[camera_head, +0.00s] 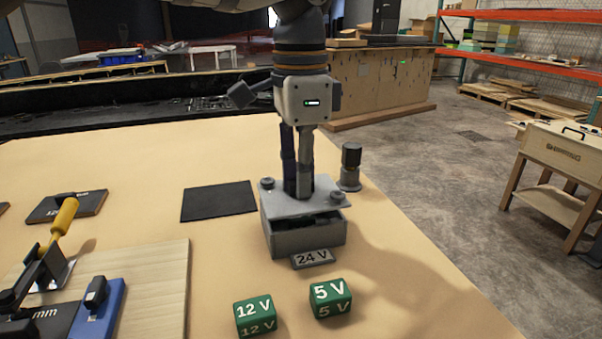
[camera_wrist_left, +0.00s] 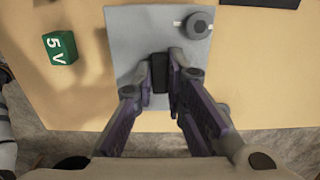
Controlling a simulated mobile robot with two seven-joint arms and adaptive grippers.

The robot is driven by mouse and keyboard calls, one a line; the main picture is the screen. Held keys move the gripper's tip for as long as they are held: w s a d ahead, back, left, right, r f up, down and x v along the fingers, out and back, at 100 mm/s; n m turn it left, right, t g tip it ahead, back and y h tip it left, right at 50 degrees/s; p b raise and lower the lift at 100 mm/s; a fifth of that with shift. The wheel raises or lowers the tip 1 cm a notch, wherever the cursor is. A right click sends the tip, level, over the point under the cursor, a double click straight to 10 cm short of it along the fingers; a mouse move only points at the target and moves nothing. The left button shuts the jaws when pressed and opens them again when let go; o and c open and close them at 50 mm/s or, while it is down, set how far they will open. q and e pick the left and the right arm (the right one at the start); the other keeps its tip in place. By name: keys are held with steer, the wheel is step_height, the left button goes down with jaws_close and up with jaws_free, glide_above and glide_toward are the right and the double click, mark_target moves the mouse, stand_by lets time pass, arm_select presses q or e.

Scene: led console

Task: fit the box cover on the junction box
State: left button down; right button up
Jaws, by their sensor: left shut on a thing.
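The box cover (camera_head: 275,202) is a flat grey plate with round grey knobs near its corners. My left gripper (camera_head: 304,192) points down and is shut on the dark grip (camera_wrist_left: 161,86) in the middle of the plate. The junction box (camera_head: 290,242) is an open grey box on the table, directly below the cover. A dark gap shows between cover and box at the front, so the cover is not flush there. Whether the cover touches the back rim is hidden. In the wrist view the cover (camera_wrist_left: 140,30) hides the box. My right gripper is not in view.
A 24 V plate (camera_head: 312,258) lies before the box, with green 12 V (camera_head: 255,316) and 5 V (camera_head: 330,298) cubes nearer. A dark-capped post (camera_head: 350,168) stands close right. A black mat (camera_head: 218,201) lies left; a wooden board (camera_head: 150,290) is at lower left.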

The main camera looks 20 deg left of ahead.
arm_select(q)
steer(key=shift+f, duration=1.05)
stand_by(0.9)
steer(key=c, duration=1.6)
jaws_free()
steer(key=shift+o, duration=0.2)
step_height(320, 180, up, 12)
steer(key=shift+f, duration=0.1)
